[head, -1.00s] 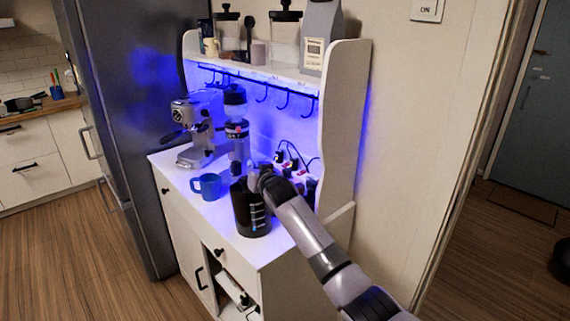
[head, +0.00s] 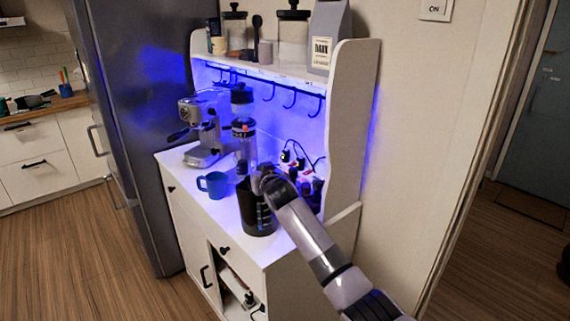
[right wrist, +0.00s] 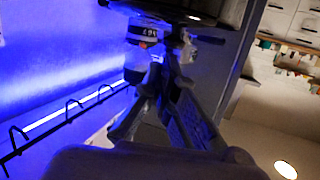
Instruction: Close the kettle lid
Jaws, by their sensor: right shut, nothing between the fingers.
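The black kettle (head: 257,217), with pale markings on its side, stands upright at the front right of the white cabinet's counter. My right arm reaches in from the lower right. Its gripper (head: 257,178) is at the kettle's upper rim and covers part of its top. The lid cannot be made out clearly behind the gripper, nor can I tell whether gripper and kettle touch. In the right wrist view the fingers of my right gripper (right wrist: 150,104) are shut and empty. My left gripper is not in view.
A blue mug (head: 212,184) stands left of the kettle. A coffee grinder (head: 243,135) is close behind the gripper, and an espresso machine (head: 203,130) is further left. Plugs and cables (head: 293,158) are at the wall. A hook rail (head: 270,88) hangs under the shelf.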

